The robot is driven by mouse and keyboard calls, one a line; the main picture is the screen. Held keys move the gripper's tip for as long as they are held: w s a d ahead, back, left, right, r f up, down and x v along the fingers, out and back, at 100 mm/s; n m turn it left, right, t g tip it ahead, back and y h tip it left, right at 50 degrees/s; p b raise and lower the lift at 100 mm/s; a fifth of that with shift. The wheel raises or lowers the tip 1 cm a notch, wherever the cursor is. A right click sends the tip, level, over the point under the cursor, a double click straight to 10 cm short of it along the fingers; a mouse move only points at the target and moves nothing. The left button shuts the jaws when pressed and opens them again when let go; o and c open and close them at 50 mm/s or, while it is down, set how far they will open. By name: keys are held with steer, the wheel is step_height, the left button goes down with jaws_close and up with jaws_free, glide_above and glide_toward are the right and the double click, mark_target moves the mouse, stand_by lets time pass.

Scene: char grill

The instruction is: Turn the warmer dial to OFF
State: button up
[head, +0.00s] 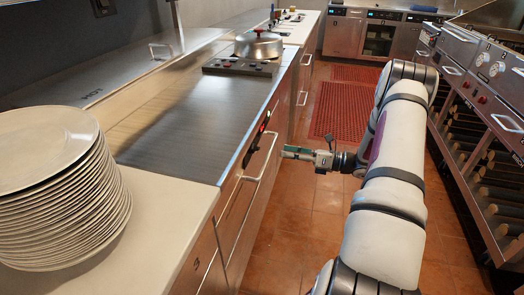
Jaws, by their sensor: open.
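The warmer (190,115) is a long steel counter on the left with a shelf marked HOT above it. A small dark control panel (257,139) with a red light sits on its front face, just under the top edge. The dial on it is too small to make out clearly, and I cannot read its setting. My gripper (287,152) is in the aisle just right of the panel, at about its height, pointing left towards the counter front. It looks apart from the panel. It is open, with nothing seen between its fingers.
A bar handle (262,160) runs along the counter front below the panel. A stack of white plates (65,190) stands on the near left counter. A lidded pot (258,45) is farther back. Grill units (485,75) line the right side.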

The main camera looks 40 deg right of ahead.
mark_target(259, 148)
steer(key=x, duration=0.9)
steer(key=shift+w+a, duration=0.2)
jaws_close()
